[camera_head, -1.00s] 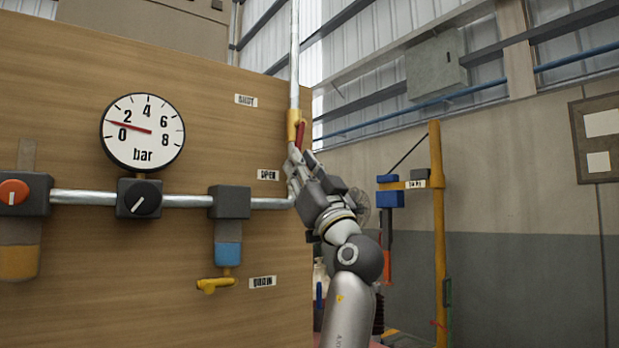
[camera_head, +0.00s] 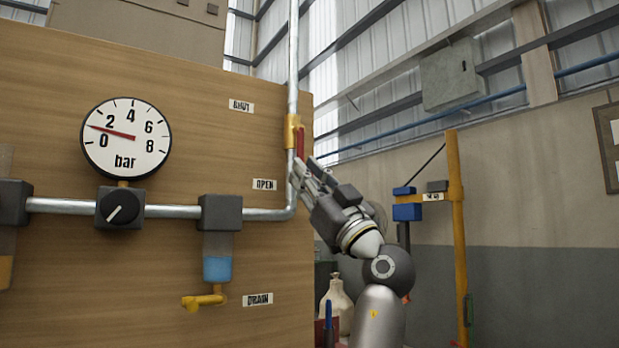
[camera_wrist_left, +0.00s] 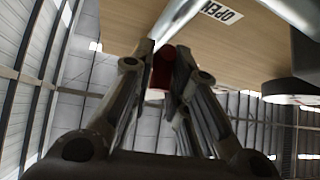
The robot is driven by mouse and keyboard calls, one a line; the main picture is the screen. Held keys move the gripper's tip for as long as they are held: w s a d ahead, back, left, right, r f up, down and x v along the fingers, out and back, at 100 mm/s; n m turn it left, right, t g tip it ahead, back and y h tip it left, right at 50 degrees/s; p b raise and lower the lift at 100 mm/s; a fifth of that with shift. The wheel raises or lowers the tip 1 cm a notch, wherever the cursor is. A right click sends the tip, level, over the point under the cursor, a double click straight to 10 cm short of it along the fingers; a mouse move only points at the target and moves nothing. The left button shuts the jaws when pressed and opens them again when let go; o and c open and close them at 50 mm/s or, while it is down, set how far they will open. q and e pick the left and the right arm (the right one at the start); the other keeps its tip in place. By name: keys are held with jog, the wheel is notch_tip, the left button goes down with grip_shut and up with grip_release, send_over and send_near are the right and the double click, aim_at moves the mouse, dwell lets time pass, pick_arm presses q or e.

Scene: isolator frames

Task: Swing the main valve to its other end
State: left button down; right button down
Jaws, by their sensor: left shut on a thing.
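The main valve has a yellow body (camera_head: 292,132) on the upright pipe at the panel's right edge. Its red handle (camera_head: 301,143) points down along the pipe. A SHUT label (camera_head: 241,106) is above and left of it, an OPEN label (camera_head: 264,185) below and left. My left gripper (camera_head: 302,167) is shut on the red handle's lower end, fingers pointing up and left. In the left wrist view the red handle (camera_wrist_left: 162,70) sits between the fingertips, partly hidden by them. My right gripper is not in view.
The wooden panel (camera_head: 170,255) carries a pressure gauge (camera_head: 126,139) reading about 1 bar, a black knob (camera_head: 121,208), and a yellow drain tap (camera_head: 204,300). A yellow post (camera_head: 456,230) with a blue block stands to the right, beyond my arm.

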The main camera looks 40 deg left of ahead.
pick_arm(q)
jog(key=shift+r, duration=0.15)
jog(key=c, duration=1.4)
grip_release()
jog(key=shift+d, duration=0.1)
jog(key=v, duration=1.2)
